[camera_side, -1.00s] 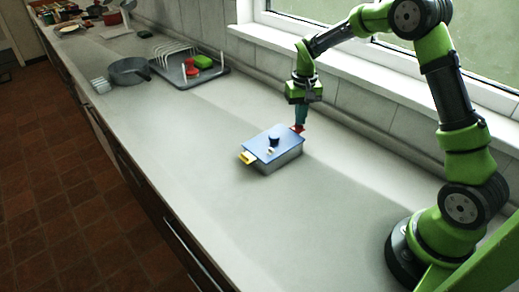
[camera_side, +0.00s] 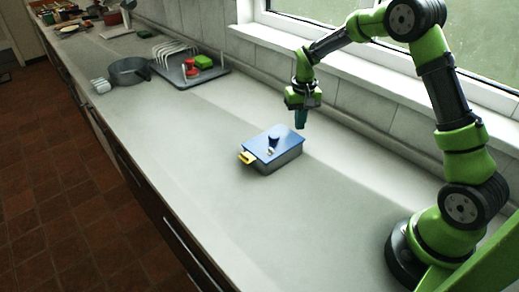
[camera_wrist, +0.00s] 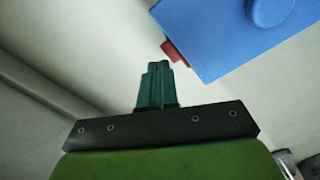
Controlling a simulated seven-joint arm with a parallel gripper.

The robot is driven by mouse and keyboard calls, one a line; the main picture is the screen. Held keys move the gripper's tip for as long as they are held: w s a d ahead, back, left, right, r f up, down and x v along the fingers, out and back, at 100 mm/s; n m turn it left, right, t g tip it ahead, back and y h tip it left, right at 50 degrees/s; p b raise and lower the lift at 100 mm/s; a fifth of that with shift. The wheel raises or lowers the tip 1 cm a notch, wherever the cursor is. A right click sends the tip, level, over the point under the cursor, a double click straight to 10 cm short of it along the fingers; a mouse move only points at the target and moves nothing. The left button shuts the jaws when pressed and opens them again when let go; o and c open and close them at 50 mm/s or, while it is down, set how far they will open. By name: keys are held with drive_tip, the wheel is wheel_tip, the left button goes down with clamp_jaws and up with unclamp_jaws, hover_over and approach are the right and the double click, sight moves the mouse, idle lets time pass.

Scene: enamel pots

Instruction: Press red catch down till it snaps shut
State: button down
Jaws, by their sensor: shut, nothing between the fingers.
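The red catch (camera_wrist: 173,53) shows in the wrist view as a small red piece at the edge of the blue lid (camera_wrist: 215,35). In the side view the red catch is out of sight. My gripper (camera_side: 300,126) is shut and empty, above and beside the pot's far end. In the wrist view its fingertips (camera_wrist: 158,68) are near the red catch, apart from it.
A grey pan (camera_side: 128,72) and a dish rack on a tray (camera_side: 180,80) with red and green items stand farther along the counter. The window wall runs behind my gripper. The counter (camera_side: 200,190) around the pot is clear.

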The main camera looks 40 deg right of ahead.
wheel_tip(320, 180, up, 7)
idle(1.1)
drive_tip(key=s+a+r+t, duration=0.2)
drive_tip(key=s+a+r, duration=0.2)
drive_tip(key=s, duration=0.3)
drive_tip(key=s+a+r+n+t+y, duration=0.1)
drive_tip(key=s+a+r, duration=0.3)
drive_tip(key=s, duration=0.4)
drive_tip(key=s+a+r+n+t+y, duration=0.1)
drive_tip(key=s+a+r+t, duration=0.3)
drive_tip(key=s, duration=0.3)
drive_tip(key=shift+s+a+r, duration=0.3)
drive_tip(key=shift+a, duration=0.3)
